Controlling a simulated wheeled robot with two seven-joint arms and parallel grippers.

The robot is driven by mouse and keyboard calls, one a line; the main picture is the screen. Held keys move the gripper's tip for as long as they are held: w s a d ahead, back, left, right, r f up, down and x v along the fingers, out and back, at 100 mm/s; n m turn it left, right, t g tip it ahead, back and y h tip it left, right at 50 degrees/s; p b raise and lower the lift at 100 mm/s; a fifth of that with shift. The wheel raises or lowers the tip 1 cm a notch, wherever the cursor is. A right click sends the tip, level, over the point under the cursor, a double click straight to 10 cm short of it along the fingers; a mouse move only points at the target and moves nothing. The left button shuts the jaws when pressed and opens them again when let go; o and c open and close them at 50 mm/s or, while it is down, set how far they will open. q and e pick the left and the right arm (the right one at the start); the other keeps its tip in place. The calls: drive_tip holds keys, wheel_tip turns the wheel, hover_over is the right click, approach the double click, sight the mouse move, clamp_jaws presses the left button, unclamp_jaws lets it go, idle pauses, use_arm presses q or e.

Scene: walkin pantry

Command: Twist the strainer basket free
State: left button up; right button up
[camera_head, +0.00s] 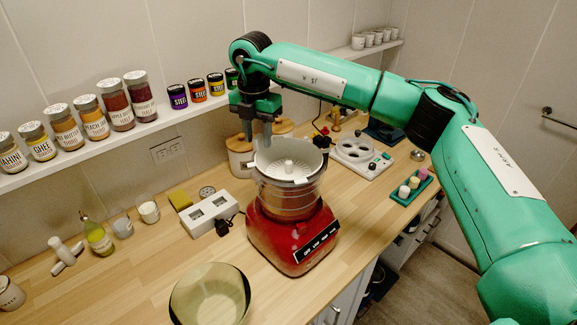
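The white strainer basket (271,166) sits in the top of the clear bowl (290,198) of a red juicer (287,238) on the wooden counter. A ribbed cone stands in the basket's middle. My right gripper (258,138) points down at the basket's back left rim. Its two fingers are apart with a gap between them, and I see nothing clamped there. I cannot tell whether a fingertip touches the rim. My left gripper is not in view.
A tinted glass bowl (211,297) stands at the front left of the juicer. A white power strip (209,213) lies to the left. Canisters (240,158) stand close behind the gripper. A shelf of jars (104,104) runs along the wall. The counter's front edge is to the right.

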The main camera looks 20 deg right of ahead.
drive_tip(key=shift+r, duration=0.1)
drive_tip(key=shift+r+p, duration=1.55)
drive_tip(key=shift+r, duration=2.15)
